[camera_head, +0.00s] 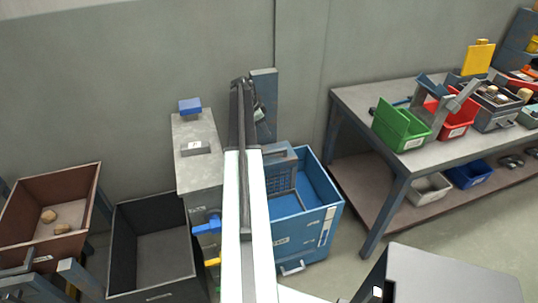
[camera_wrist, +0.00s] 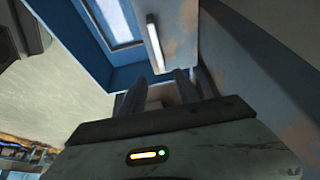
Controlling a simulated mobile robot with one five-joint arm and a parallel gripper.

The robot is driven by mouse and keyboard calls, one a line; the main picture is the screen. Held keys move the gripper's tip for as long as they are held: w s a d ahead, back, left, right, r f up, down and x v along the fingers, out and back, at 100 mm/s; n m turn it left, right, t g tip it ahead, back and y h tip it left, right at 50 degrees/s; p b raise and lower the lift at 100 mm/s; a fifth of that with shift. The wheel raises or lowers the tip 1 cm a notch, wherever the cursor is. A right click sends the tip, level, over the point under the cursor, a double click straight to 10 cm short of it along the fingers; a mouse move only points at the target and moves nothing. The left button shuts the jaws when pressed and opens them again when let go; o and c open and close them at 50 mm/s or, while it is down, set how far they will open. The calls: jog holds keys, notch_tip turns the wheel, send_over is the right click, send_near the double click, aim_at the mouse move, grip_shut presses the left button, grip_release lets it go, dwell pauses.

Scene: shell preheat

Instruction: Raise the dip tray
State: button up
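A blue tank (camera_head: 318,222) stands on the floor right of my arm. A blue-grey slatted tray (camera_head: 280,182), which looks like the dip tray, sits inside its left part, partly hidden by my arm. A grey upright post (camera_head: 264,92) rises behind it. My gripper (camera_head: 250,108) is at the far end of my arm, close beside this post. In the wrist view, the dark fingers (camera_wrist: 160,88) are apart, with a pale surface showing between them; I cannot tell whether they touch it. A pale bar (camera_wrist: 154,44) on a worn grey panel lies just beyond the fingers.
A black bin (camera_head: 122,215) and a brown bin (camera_head: 75,185) stand farther left. A workbench (camera_head: 355,98) with coloured bins is at the right. Some floor is clear between tank and bench.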

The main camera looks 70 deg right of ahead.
jog(key=b, duration=0.4)
send_near(273, 151)
jog(key=shift+d+f, duration=0.2)
jog(key=shift+f, duration=0.15)
jog(key=b+x, duration=0.7)
jog(key=shift+s+d+f, duration=0.1)
jog(key=shift+f, duration=0.3)
jog(key=shift+r, duration=0.1)
grip_shut()
dwell(0.3)
